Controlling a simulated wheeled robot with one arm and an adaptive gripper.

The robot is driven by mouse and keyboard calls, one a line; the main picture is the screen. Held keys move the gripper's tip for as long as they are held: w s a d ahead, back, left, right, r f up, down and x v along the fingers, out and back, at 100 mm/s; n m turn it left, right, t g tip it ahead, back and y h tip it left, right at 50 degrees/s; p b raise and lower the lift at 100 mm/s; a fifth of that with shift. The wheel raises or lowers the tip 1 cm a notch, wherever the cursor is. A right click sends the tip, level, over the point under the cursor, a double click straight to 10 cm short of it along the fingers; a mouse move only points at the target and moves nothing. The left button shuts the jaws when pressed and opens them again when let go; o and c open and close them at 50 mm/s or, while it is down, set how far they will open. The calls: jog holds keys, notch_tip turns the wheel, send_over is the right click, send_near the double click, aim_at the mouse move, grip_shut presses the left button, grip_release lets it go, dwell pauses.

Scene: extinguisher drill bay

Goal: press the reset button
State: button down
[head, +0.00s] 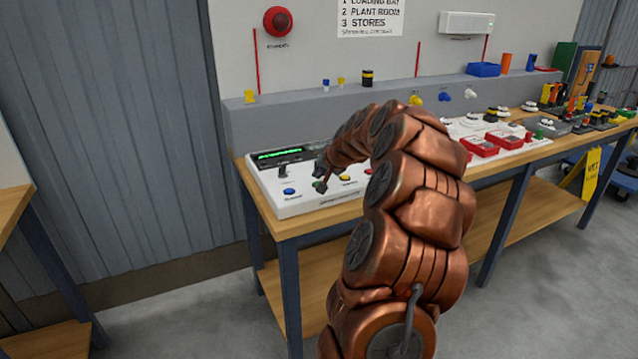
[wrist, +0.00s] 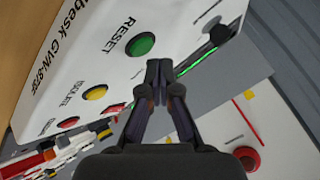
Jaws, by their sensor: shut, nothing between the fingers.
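The reset button is a green round button (wrist: 140,44) labelled RESET on a white control panel (wrist: 60,75) in the wrist view. My gripper (wrist: 159,66) is shut and empty, with its fingertips just beside the green button in that picture. I cannot tell how far above the panel the tips are. In the head view, the panel (head: 262,185) lies on the bench's near left end, and my gripper (head: 320,186) points down at its front row. My gripper and arm hide the green button there.
A blue button (head: 289,191) and a yellow button (head: 346,178) flank my gripper. A dark lever (head: 282,171) and a green-lit display (head: 280,154) are behind. Red trays (head: 480,146) and several small items stand further right on the wooden bench (head: 300,222).

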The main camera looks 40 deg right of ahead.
jog(key=shift+r, duration=0.1)
jog(key=shift+r+p, duration=0.8)
jog(key=shift+r, duration=1.6)
